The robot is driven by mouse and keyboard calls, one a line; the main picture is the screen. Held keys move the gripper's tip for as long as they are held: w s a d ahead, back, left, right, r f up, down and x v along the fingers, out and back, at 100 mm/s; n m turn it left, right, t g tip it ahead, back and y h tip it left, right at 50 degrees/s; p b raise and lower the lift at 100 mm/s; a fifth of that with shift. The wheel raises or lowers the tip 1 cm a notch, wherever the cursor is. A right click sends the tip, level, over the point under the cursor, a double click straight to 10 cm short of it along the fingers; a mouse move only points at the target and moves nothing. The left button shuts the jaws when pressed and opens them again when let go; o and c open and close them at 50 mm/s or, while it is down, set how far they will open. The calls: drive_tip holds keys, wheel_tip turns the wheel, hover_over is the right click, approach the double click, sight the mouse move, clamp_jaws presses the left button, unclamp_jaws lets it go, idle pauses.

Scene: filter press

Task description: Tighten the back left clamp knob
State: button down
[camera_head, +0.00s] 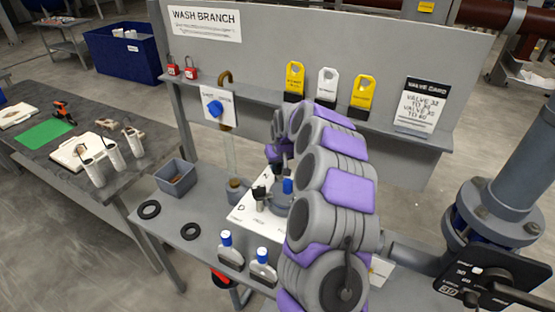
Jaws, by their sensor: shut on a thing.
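The filter press (284,200) is a small round grey unit on a white labelled board on the bench. A blue clamp knob (288,186) shows on its near side, and a dark fitting (259,196) stands at its left. My gripper (273,168) is at the back left of the press, behind my purple and grey arm. It is shut on the back left clamp knob, which is mostly hidden by the gripper. The fingertips are small and partly covered. The right part of the press is hidden by my arm.
A grey bin (175,180), black rings (190,231) and two blue-capped bottles (230,252) stand on the bench. The back panel has a shelf (240,92) with tags. A thick pipe (515,165) stands at right.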

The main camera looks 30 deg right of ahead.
drive_tip(key=shift+r, duration=0.1)
drive_tip(key=c, duration=1)
unclamp_jaws()
drive_tip(key=shift+w+d, duration=0.1)
drive_tip(key=shift+w, duration=0.05)
drive_tip(key=shift+c, duration=0.2)
drive_tip(key=p+v, duration=0.1)
drive_tip(key=v, duration=1.6)
